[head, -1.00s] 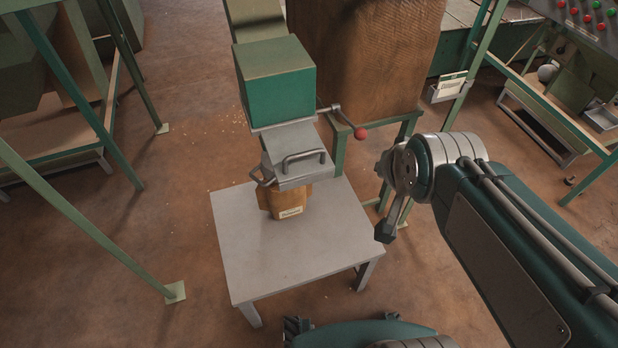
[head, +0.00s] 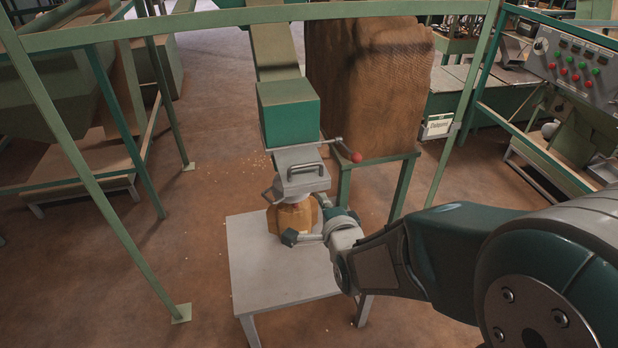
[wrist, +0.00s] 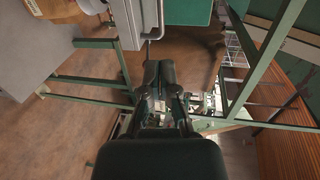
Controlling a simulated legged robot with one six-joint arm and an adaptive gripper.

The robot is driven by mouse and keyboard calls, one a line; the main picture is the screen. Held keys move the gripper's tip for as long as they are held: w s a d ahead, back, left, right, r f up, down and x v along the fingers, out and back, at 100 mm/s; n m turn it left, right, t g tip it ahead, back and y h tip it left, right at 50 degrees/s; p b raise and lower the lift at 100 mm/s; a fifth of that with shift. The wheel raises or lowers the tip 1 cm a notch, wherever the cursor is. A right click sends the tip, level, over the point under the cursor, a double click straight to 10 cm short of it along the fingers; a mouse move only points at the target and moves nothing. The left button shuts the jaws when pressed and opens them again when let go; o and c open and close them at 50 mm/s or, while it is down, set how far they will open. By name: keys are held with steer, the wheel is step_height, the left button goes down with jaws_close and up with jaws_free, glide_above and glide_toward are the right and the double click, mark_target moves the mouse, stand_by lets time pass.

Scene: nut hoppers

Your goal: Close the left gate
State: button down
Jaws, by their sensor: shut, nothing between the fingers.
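A green hopper box (head: 289,112) sits above a grey metal spout (head: 300,172) with a bar handle on its front and another handle (head: 267,194) at its left. A lever with a red ball (head: 356,157) sticks out at the right. Below the spout a brown container (head: 285,217) stands on a grey table (head: 262,275). My gripper (head: 290,237) is shut and empty, in front of the container in the head view; whether it touches is unclear. I cannot tell the gate's position.
A large brown textured block (head: 365,90) stands on a green frame behind right. A green frame post (head: 85,185) slants down at left. A control panel (head: 580,65) is at far right. Pale bits lie on the floor, which is otherwise open in front left.

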mark_target(304, 167)
steer(key=x, duration=1.4)
steer(key=shift+s+a+f, duration=0.1)
steer(key=shift+a, duration=0.1)
